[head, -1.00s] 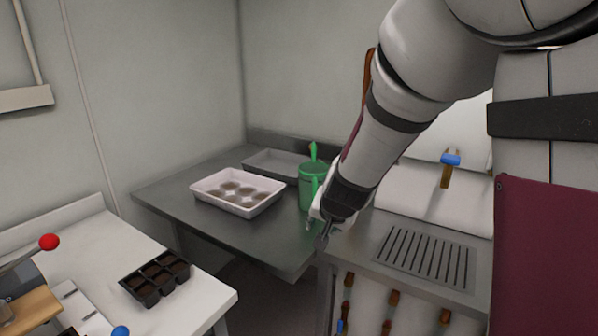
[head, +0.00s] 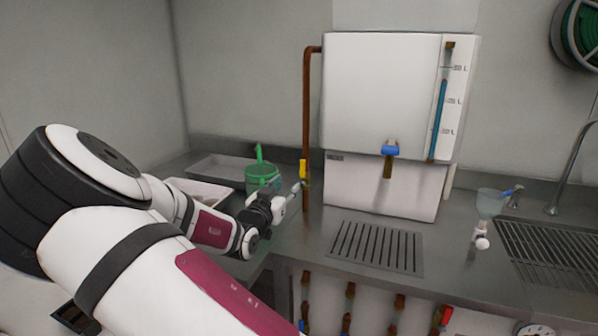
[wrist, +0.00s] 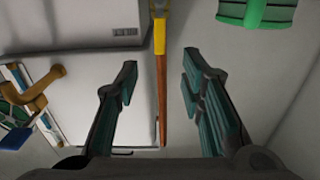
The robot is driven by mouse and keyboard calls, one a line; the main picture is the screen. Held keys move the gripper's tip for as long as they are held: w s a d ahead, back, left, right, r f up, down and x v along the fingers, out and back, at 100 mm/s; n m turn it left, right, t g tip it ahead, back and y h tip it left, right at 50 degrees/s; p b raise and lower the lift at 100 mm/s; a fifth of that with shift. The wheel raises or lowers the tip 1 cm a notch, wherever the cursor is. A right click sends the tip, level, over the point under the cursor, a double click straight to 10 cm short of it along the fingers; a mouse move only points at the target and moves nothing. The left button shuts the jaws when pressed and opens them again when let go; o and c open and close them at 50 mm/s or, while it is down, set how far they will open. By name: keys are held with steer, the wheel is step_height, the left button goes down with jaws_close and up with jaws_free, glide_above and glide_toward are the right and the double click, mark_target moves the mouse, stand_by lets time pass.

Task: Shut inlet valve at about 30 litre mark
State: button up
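The inlet valve's yellow handle (head: 303,170) is on the copper pipe (head: 306,110) left of the white tank (head: 380,90). The handle lies along the pipe. The blue level column (head: 438,115) in the tank's gauge ends between the upper and middle litre marks; their digits are too small to read surely. My gripper (head: 296,190) is beside the lower pipe, close to the handle. In the wrist view my gripper (wrist: 158,78) is open and empty, with the pipe (wrist: 162,100) between its fingers and the yellow handle (wrist: 159,36) just beyond their tips.
A green watering can (head: 262,178) stands just behind my gripper and also shows in the wrist view (wrist: 256,12). A blue-handled tap (head: 389,150) projects from the tank's front above a drain grate (head: 376,247). A funnel (head: 490,203) stands at right near the sink.

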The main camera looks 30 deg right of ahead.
mark_target(302, 169)
steer(key=x, duration=1.2)
steer(key=shift+w+d, duration=0.25)
steer(key=shift+d, duration=0.05)
jaws_close()
